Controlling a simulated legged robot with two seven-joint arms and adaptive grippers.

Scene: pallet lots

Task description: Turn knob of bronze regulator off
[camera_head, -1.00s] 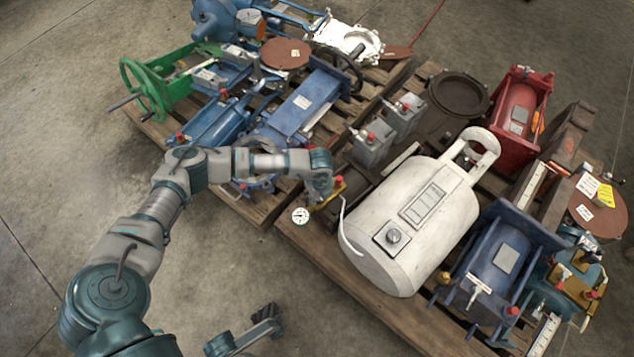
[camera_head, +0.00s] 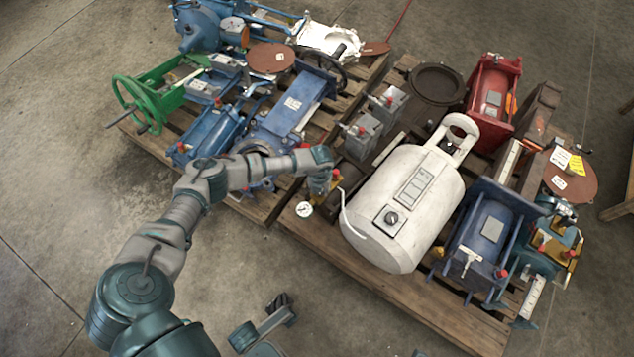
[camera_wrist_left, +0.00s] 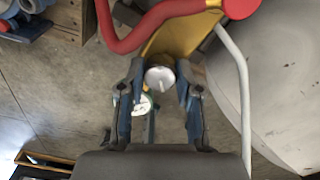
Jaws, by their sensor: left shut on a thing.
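The bronze regulator (camera_wrist_left: 183,36) is at the pallet's near left corner, beside the white tank. In the head view its yellow-bronze body (camera_head: 335,192) shows partly behind my left gripper (camera_head: 321,184). Its round white gauge (camera_head: 304,210) shows just to the lower left, and also in the left wrist view (camera_wrist_left: 145,105). In the left wrist view the regulator's silver round knob (camera_wrist_left: 160,79) sits between the two fingers of my left gripper, which is shut on it. A mark or slot on the knob face is too small to read.
A red hose (camera_wrist_left: 135,40) crosses above the fingers. Grey boxes (camera_head: 361,138) stand behind. Bare concrete floor lies in front of the pallet.

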